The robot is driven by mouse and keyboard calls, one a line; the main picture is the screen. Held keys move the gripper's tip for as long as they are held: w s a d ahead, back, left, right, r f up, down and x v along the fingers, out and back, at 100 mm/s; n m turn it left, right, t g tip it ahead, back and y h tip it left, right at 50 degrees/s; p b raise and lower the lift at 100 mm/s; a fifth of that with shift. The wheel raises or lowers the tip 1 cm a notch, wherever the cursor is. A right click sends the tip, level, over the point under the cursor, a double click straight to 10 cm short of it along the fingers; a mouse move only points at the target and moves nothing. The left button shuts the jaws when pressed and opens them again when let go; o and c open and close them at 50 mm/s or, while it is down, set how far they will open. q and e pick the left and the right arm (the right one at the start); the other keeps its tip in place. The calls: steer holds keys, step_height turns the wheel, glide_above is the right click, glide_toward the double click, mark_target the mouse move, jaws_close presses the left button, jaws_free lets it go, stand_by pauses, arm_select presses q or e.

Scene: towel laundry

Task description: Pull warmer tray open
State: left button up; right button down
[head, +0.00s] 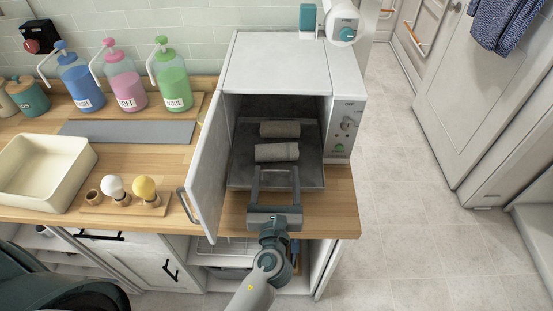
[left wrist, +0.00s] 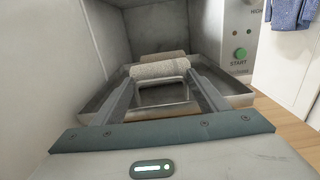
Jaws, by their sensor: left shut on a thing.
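The warmer (head: 275,62) is a white box on the wooden counter, with its door (head: 208,165) swung open to the left. Inside, the grey metal tray (head: 240,180) holds two rolled towels, a front one (head: 277,152) and a back one (head: 280,129). The tray also shows in the left wrist view (left wrist: 97,103). My left gripper (head: 274,178) is at the tray's front, its fingers shut on the tray's handle. In the left wrist view, the fingers (left wrist: 160,90) reach to either side of the handle loop. My right gripper is out of view.
Blue, pink and green pump bottles (head: 126,85) stand behind a grey mat (head: 127,131). A cream basin (head: 45,172) and a wooden holder (head: 125,205) with two bulb-topped items are left of the door. Open floor (head: 420,220) lies to the right.

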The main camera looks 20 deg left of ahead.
arm_select(q)
steer(key=shift+v, duration=1.4)
steer(key=shift+d, duration=0.1)
steer(key=o, duration=1.2)
